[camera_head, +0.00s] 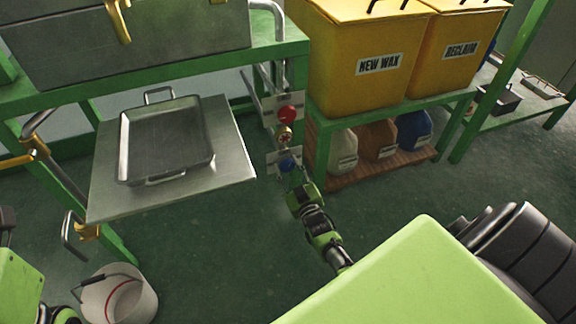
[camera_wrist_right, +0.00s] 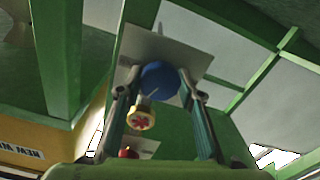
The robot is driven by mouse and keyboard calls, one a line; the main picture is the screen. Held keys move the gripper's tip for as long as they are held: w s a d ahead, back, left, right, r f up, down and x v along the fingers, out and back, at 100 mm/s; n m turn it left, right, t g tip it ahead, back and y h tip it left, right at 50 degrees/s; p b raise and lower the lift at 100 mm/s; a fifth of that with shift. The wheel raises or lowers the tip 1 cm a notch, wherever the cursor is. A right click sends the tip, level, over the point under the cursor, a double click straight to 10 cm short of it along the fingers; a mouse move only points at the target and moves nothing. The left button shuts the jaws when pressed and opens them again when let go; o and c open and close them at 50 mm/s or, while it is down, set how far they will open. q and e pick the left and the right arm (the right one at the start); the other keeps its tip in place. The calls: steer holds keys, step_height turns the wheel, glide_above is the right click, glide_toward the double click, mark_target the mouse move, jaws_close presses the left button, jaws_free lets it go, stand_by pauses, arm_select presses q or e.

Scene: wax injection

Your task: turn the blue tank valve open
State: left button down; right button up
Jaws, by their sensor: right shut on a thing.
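The blue tank valve (camera_head: 287,165) is a round blue knob on a pale plate, lowest in a column of valves beside the green frame. In the right wrist view the blue knob (camera_wrist_right: 160,80) sits between my two fingertips. My right gripper (camera_head: 293,180) reaches up to it from below right and is shut on it. How far the valve is turned cannot be told. A green part of my left arm (camera_head: 18,285) shows at the lower left edge, but its gripper is out of view.
A red valve (camera_head: 287,114) and a small brass-coloured valve (camera_head: 284,133) sit just above the blue one. A metal shelf (camera_head: 232,150) with a tray (camera_head: 165,140) is left. Yellow wax bins (camera_head: 350,85) and jugs stand right. A white bucket (camera_head: 120,295) is at lower left.

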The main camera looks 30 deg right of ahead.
steer(key=m, duration=0.3)
steer(key=shift+d+r+m, duration=0.1)
steer(key=shift+d+m, duration=0.05)
steer(key=shift+m, duration=0.25)
steer(key=m, duration=0.3)
steer(key=shift+m+p, duration=0.3)
steer(key=m, duration=0.6)
steer(key=o, duration=1.1)
steer(key=v, duration=1.2)
steer(key=shift+s, duration=0.1)
